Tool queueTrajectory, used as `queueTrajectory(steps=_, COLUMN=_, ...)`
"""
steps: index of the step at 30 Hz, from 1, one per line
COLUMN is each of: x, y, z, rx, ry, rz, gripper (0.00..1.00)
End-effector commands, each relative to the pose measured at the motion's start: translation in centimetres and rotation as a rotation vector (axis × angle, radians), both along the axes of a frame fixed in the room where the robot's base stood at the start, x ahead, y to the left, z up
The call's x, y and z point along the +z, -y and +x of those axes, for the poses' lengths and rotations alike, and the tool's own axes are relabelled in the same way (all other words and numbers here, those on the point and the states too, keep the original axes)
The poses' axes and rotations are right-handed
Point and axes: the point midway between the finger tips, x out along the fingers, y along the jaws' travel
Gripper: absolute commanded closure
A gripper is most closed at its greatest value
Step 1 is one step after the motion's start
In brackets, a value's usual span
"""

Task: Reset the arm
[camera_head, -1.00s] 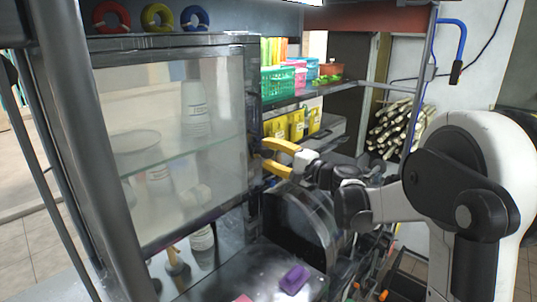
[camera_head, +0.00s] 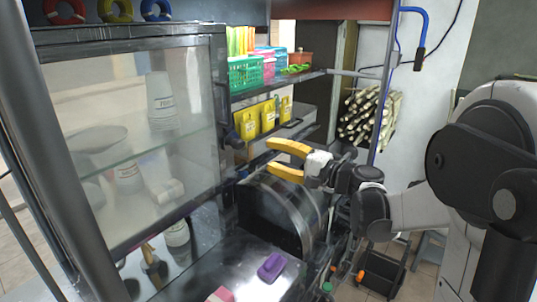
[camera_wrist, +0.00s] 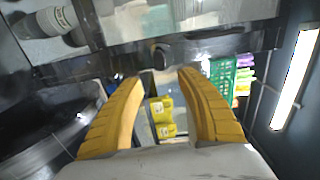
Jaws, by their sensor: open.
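My gripper (camera_head: 280,160) is open and empty, its two yellow fingers spread apart. In the head view it points left, above the round metal drum housing of the press (camera_head: 285,215) and to the right of the glass cabinet (camera_head: 150,130). My arm runs from it to the right of the picture. In the wrist view both fingers (camera_wrist: 160,90) show with a clear gap between them. Yellow packets (camera_wrist: 162,118) show beyond that gap, with nothing held.
A shelf holds a green basket (camera_head: 246,73); yellow packets (camera_head: 268,115) stand below it. Cane stalks (camera_head: 362,118) are stacked behind. A purple block (camera_head: 271,267) and a pink block (camera_head: 221,294) lie on the metal counter. The cabinet's dark handle (camera_head: 228,125) is left of my gripper.

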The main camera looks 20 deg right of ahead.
Motion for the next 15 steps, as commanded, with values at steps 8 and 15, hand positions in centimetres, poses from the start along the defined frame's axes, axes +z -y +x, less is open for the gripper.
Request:
queueTrajectory(steps=8, x=0.0, y=0.0, z=0.0, rx=0.000, ry=-0.001, rz=-0.001, gripper=0.56)
queueTrajectory(steps=15, x=-3.3, y=-5.1, z=-2.9, rx=0.055, ry=-0.093, rz=-0.195, gripper=0.56)
